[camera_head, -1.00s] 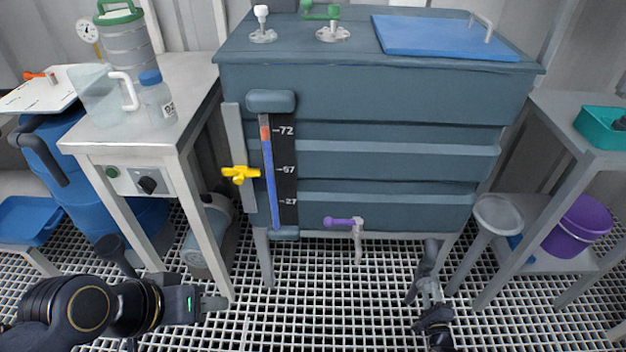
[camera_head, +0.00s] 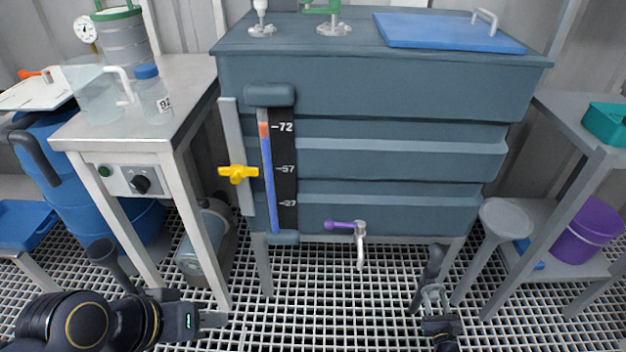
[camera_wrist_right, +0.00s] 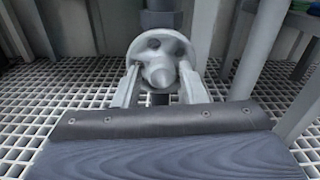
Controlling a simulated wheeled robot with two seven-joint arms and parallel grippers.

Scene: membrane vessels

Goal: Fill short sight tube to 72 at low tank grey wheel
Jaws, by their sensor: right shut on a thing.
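The sight tube (camera_head: 267,190) stands on the front of the grey-blue tank (camera_head: 400,135), beside a dark scale marked 72, 57 and 27. Blue fills most of the tube, and an orange-red float (camera_head: 264,129) sits on top, about level with the 72 mark. My right gripper (camera_wrist_right: 158,92) is shut on the grey wheel (camera_wrist_right: 160,48), low down in front of the tank. The wheel (camera_head: 434,290) is small in the head view and partly hidden by the gripper. My left gripper (camera_head: 214,319) hangs at the lower left, away from the tank; its finger gap is unclear.
A yellow valve handle (camera_head: 238,173) is left of the tube, and a purple-handled tap (camera_head: 345,226) is at the tank's lower front. A side table (camera_head: 150,130) holds a jug and a bottle. A purple bucket (camera_head: 588,230) stands right. The floor is open grating.

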